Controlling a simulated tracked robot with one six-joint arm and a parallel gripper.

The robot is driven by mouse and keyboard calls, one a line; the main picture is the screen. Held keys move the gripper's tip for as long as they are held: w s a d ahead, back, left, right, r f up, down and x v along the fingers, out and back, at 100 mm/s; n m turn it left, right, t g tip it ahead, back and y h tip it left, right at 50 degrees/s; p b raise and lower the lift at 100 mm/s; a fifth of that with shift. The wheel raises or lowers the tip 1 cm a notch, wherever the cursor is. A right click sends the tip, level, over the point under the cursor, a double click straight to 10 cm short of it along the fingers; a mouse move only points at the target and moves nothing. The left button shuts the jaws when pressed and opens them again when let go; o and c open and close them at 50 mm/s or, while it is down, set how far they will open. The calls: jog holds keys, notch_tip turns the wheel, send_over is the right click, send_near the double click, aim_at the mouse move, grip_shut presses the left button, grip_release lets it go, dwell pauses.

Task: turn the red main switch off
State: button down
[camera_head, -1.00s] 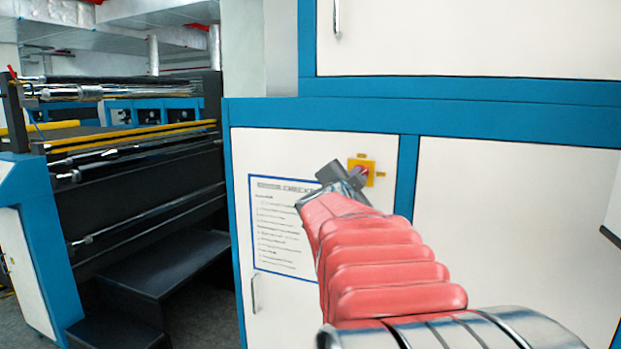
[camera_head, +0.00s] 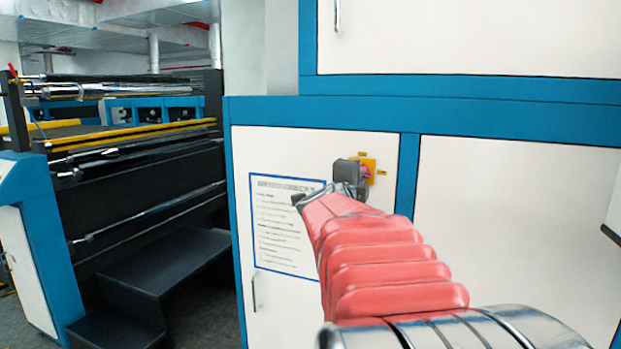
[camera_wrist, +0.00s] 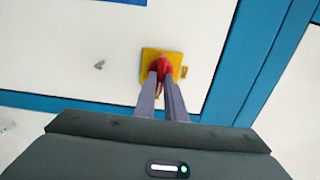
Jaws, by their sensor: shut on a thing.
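The red main switch (camera_head: 365,173) sits on a yellow plate (camera_head: 369,164) on the white cabinet door, partly hidden by my gripper in the head view. The wrist view shows the red knob (camera_wrist: 163,67) on its yellow plate (camera_wrist: 148,56). My gripper (camera_wrist: 164,82) is shut on the red knob, with one grey finger on each side of it. In the head view my gripper (camera_head: 357,174) is at the plate's left and front. The knob's exact angle is hard to read behind the fingers.
A checklist sheet (camera_head: 285,225) with a blue border hangs on the door left of my arm. A door handle (camera_head: 254,292) is below it. A blue frame post (camera_head: 407,175) stands right of the switch. Dark steps (camera_head: 150,275) and a roller machine are at the left.

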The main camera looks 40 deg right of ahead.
jog(key=shift+s+d+f, duration=0.15)
jog(key=shift+f, duration=0.1)
jog(key=c, duration=2.2)
grip_release()
jog(key=o, duration=0.4)
jog(key=shift+r, duration=0.15)
jog(key=v, duration=1.4)
